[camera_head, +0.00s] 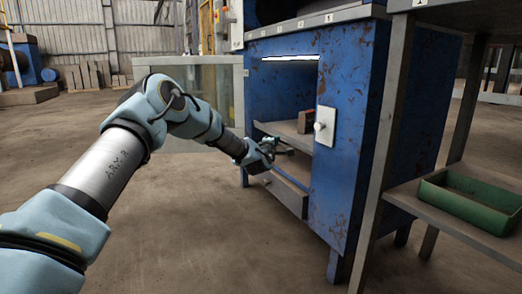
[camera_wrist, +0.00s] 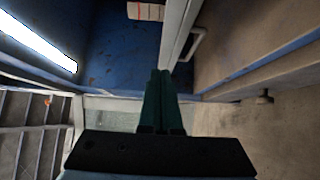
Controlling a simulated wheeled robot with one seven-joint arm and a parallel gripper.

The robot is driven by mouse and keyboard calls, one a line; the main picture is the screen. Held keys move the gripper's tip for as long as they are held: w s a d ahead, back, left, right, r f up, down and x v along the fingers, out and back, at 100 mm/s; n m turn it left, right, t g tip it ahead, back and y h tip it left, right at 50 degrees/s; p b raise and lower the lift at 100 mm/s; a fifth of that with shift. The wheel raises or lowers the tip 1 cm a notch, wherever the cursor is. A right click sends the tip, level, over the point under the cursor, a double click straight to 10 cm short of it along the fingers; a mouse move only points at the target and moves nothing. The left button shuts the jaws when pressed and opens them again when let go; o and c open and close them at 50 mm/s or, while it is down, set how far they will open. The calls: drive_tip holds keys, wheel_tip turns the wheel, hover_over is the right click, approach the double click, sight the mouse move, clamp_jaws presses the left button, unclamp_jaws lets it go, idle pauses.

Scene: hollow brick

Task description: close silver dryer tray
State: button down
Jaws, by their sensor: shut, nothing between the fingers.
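The silver tray (camera_head: 288,133) is a flat grey shelf in the opening of the blue dryer (camera_head: 345,130), with a small brick (camera_head: 305,121) on it. In the wrist view the tray (camera_wrist: 179,35) shows as a pale strip with a bar handle (camera_wrist: 191,47), and the brick (camera_wrist: 146,11) lies beside it. How far the tray sticks out is hard to tell. My gripper (camera_head: 280,149) is at the opening, just below the tray's front edge. In the wrist view its two dark green fingers (camera_wrist: 160,73) are together, their tips close to the tray's end; contact is unclear.
A lower grey panel (camera_head: 285,192) crosses the opening beneath my gripper. A white plate with a knob (camera_head: 324,126) is on the dryer's right front. A metal bench with a green bin (camera_head: 470,203) stands at right. The floor (camera_head: 215,230) in front is clear.

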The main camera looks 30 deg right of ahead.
drive_tip(key=p+v, duration=0.3)
drive_tip(key=v, duration=0.6)
drive_tip(key=shift+p, duration=0.3)
drive_tip(key=w+a+r+m+g+y+p, duration=0.1)
drive_tip(key=a+r+m+g+y+p, duration=0.25)
drive_tip(key=a, duration=1.25)
drive_tip(key=w+a+r+m+g+y+p, duration=0.1)
drive_tip(key=a+m+y+p, duration=0.4)
drive_tip(key=a, duration=1.2)
drive_tip(key=s+a+r+g+y+p, duration=0.1)
drive_tip(key=s+a+r+g+y, duration=0.2)
drive_tip(key=s+a, duration=0.85)
drive_tip(key=s+a+r+g+y+p, duration=0.25)
drive_tip(key=s+a, duration=0.55)
drive_tip(key=a, duration=0.6)
wheel_tip(320, 180, up, 37)
drive_tip(key=p, duration=3.6)
drive_tip(key=shift+w+r+t+p, duration=0.2)
drive_tip(key=shift+t+p, duration=0.1)
drive_tip(key=shift+p, duration=0.1)
